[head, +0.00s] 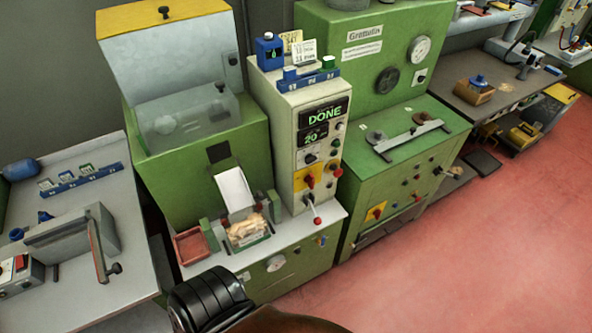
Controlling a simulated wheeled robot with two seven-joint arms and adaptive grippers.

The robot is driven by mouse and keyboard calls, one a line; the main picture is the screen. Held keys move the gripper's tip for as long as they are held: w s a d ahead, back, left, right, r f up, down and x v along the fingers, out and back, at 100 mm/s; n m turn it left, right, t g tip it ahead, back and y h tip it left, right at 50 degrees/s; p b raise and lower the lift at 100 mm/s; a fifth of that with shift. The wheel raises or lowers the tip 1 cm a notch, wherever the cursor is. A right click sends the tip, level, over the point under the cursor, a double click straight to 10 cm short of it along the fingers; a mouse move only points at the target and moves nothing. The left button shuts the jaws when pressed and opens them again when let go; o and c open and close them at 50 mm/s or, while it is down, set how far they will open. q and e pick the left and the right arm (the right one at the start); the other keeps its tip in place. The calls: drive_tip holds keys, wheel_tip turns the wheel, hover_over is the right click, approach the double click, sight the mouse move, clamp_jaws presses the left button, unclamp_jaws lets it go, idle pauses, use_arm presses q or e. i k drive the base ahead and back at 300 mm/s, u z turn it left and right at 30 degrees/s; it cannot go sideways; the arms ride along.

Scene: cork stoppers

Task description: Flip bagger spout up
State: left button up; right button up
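The bagger is a green machine (180,170) with a raised yellow lid (165,48) and a clear hopper (195,122). What looks like its spout is a white chute (234,188) on the front. The chute slopes down and forward from below a dark opening, its lower end just above a clear bag or tray of corks (248,232). Whether it touches the bag, I cannot tell. Green clamp-like posts stand on both sides of the bag.
A control column (312,150) reading "DONE" and "20" stands right of the chute, with a red-knobbed lever (316,216) low on its front. A red tray (191,246) sits left of the bag. A grey bench with a crank device (72,240) is at left. Red floor (470,260) is clear at right.

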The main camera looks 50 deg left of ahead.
sight(232, 185)
drive_tip(key=i, duration=1.35)
drive_tip(key=u, duration=3.25)
